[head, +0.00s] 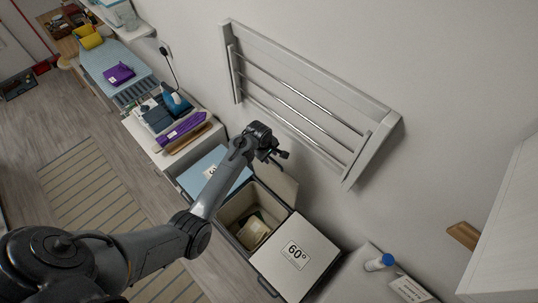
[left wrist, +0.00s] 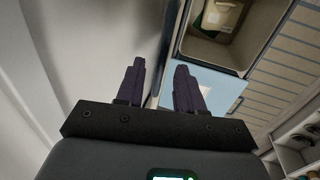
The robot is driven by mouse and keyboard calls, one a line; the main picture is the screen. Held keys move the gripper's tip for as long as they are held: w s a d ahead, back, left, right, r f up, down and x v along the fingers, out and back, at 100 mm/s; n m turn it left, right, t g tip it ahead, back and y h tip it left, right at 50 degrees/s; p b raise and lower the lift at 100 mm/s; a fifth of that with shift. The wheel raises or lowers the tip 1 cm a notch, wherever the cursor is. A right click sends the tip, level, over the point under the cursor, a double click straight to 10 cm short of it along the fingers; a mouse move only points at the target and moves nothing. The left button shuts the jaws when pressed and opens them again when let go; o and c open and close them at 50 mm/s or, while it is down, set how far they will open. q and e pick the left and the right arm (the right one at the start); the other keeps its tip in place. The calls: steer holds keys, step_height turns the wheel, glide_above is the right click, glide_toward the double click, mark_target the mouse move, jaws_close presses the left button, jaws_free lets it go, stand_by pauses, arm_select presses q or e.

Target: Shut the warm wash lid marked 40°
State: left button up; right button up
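The open lid (head: 280,181) of the middle bin stands raised against the wall, pale beige on its visible face; no 40° mark shows on it. The middle bin (head: 226,213) is open, with cloth-like items (head: 254,231) inside; it also shows in the left wrist view (left wrist: 207,49). My left gripper (head: 279,158) is above the raised lid's upper edge, close to the wall. Its two dark fingers (left wrist: 160,72) are apart, with no held object visible between them. Whether it touches the lid cannot be told. My right gripper is not in view.
A white lid marked 60° (head: 297,256) is shut to the right, and a light blue lid (head: 212,168) is shut to the left, partly behind my arm. A drying rack (head: 303,98) juts from the wall above. A blue-capped bottle (head: 380,262) stands at lower right.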

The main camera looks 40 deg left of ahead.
arm_select(q)
jaws_close()
stand_by(1.3)
